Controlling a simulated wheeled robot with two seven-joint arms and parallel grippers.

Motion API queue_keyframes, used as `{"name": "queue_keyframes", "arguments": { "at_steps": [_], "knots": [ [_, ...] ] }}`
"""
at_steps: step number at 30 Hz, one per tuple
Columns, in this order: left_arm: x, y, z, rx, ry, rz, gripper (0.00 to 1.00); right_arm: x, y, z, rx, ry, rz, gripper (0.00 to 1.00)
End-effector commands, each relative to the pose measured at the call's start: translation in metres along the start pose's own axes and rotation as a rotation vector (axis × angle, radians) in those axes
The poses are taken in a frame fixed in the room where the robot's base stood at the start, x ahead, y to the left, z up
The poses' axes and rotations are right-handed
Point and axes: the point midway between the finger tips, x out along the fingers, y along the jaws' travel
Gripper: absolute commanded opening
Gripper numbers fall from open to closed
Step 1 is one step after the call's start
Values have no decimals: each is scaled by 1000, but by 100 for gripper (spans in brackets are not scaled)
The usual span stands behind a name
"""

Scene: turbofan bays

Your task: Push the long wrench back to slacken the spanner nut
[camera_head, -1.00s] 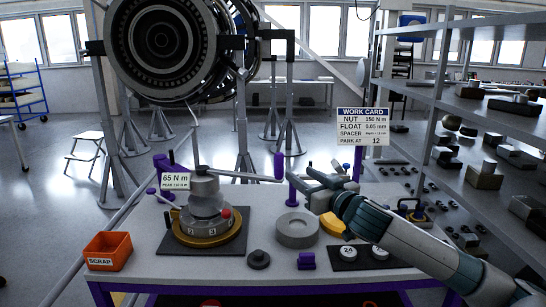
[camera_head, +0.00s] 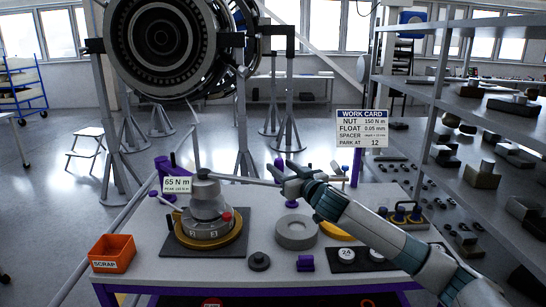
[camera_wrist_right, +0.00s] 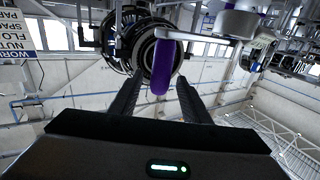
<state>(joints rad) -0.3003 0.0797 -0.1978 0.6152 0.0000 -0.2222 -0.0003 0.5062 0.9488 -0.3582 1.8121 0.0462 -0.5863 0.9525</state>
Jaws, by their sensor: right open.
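The long wrench (camera_head: 240,179) is a silver bar running right from the top of the grey nut fixture (camera_head: 208,205), which has a yellow ring and a red knob. The spanner nut cannot be told apart from the fixture's stacked parts. The wrench's purple grip (camera_head: 279,163) is at its right end, and it also shows in the right wrist view (camera_wrist_right: 161,66). My right gripper (camera_head: 282,172) is open at the grip. In the wrist view the grip appears between its two fingers (camera_wrist_right: 158,88), with no clear contact. My left gripper is not in view.
A label (camera_head: 177,185) reads 65 N m. A shelf (camera_head: 455,105) stands at the right.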

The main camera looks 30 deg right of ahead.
Motion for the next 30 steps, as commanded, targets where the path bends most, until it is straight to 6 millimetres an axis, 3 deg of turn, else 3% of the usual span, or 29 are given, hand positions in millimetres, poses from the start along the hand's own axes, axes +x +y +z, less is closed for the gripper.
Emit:
{"name": "queue_keyframes", "arguments": {
  "at_steps": [6,12,26,30],
  "knots": [
    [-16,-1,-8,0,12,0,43,34,0,-4,0,0,2,43],
    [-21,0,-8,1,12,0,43,53,0,-2,0,1,1,43],
    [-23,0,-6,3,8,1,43,61,0,0,-1,0,0,43],
    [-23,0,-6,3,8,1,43,61,0,0,-1,0,0,14]
  ]
}}
